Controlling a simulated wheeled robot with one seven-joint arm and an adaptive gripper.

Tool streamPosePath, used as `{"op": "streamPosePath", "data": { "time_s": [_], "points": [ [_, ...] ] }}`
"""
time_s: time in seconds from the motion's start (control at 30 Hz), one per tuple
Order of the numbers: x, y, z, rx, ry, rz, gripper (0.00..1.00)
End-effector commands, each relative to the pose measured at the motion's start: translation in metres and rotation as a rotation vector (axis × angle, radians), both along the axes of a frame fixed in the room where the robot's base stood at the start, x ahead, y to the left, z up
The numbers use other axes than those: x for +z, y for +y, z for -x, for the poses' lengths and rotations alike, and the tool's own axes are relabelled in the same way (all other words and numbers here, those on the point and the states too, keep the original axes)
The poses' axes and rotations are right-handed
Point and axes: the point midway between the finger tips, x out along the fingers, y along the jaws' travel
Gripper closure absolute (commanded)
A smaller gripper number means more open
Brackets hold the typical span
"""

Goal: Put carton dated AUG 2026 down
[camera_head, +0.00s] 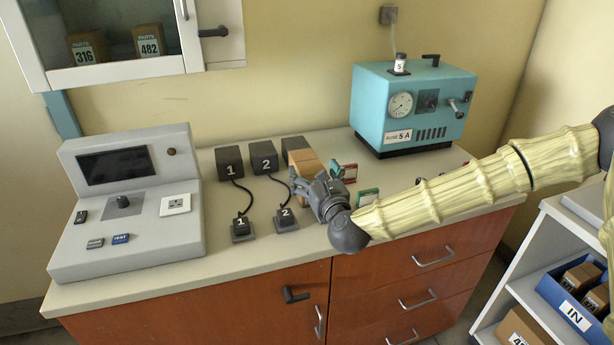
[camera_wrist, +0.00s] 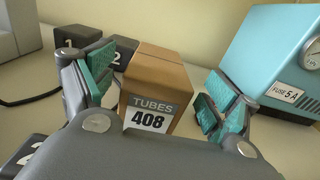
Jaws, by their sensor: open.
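A brown carton stands upright on the counter, and in the wrist view the carton (camera_wrist: 155,75) shows a label reading TUBES 408. No date shows on its visible faces. In the head view the carton (camera_head: 303,160) is partly hidden by my gripper (camera_head: 305,186). The gripper is open, and in the wrist view its green-padded fingers (camera_wrist: 157,92) stand to the left and right of the carton, with gaps on both sides. The carton rests on the counter top (camera_head: 225,262), near a dark block behind it.
Dark blocks numbered 1 (camera_head: 229,160) and 2 (camera_head: 264,157) stand left of the carton, cabled to smaller blocks in front. A teal machine (camera_head: 420,105) is to the right, a grey console (camera_head: 125,210) to the left.

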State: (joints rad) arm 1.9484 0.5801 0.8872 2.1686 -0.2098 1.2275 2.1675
Motion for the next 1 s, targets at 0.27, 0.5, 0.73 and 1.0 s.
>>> {"op": "streamPosePath", "data": {
  "time_s": [0.27, 0.5, 0.73, 1.0],
  "points": [
    [0.000, 0.010, -0.031, 0.002, 0.000, 0.001, 0.12],
    [-0.001, 0.012, -0.034, 0.003, 0.000, 0.000, 0.12],
    [-0.001, 0.012, -0.034, 0.003, 0.000, 0.000, 0.42],
    [0.000, 0.012, -0.034, 0.002, -0.001, 0.000, 0.72]
  ]
}}
